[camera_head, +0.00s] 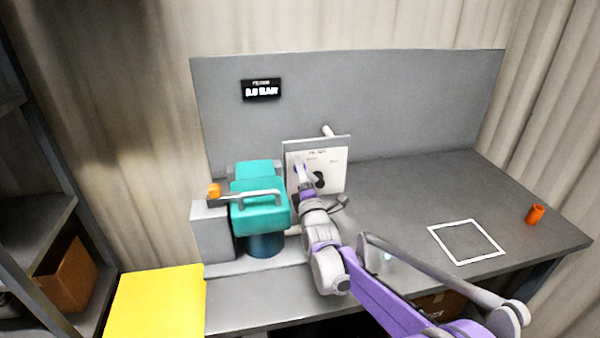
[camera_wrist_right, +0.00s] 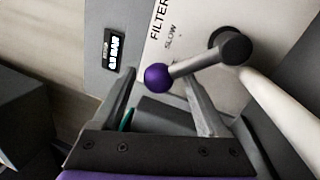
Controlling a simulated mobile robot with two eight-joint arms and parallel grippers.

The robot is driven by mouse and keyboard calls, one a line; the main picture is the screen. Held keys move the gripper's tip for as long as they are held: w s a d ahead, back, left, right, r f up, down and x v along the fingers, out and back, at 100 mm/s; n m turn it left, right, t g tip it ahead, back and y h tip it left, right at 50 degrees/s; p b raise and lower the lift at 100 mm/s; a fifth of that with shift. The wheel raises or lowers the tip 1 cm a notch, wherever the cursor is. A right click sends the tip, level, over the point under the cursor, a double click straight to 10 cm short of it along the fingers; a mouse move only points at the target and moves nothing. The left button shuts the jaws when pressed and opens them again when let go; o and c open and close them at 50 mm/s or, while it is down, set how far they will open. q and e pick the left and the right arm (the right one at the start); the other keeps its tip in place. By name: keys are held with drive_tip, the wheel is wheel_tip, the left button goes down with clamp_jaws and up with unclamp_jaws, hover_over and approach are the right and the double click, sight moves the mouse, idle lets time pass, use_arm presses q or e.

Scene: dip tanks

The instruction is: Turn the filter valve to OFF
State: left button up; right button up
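The filter valve is on a white panel (camera_head: 335,165) at the back of the bench. In the right wrist view the panel (camera_wrist_right: 190,25) reads "FILTER" and "SLOW"; other labels are cut off or unreadable. The valve's grey lever (camera_wrist_right: 195,64) runs from a dark hub (camera_wrist_right: 235,48) to a purple ball knob (camera_wrist_right: 157,77), pointing left in that view. The hub also shows in the head view (camera_head: 319,180). My right gripper (camera_wrist_right: 160,82) is open, its fingers on either side of the knob; I cannot tell whether they touch it. My left gripper is not in view.
A teal housing (camera_head: 258,178) with a handle stands left of the panel, near an orange knob (camera_head: 214,190). A dark display (camera_head: 261,90) reads in bar. A white square outline (camera_head: 466,242) and an orange cylinder (camera_head: 535,214) are on the right. Yellow surface (camera_head: 155,303) lies front left.

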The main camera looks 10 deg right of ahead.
drive_tip(key=shift+a, duration=0.1)
drive_tip(key=shift+s, duration=0.15)
drive_tip(key=s+f, duration=0.2)
drive_tip(key=s, duration=0.8)
drive_tip(key=shift+s+d, duration=0.15)
drive_tip(key=shift+d, duration=0.05)
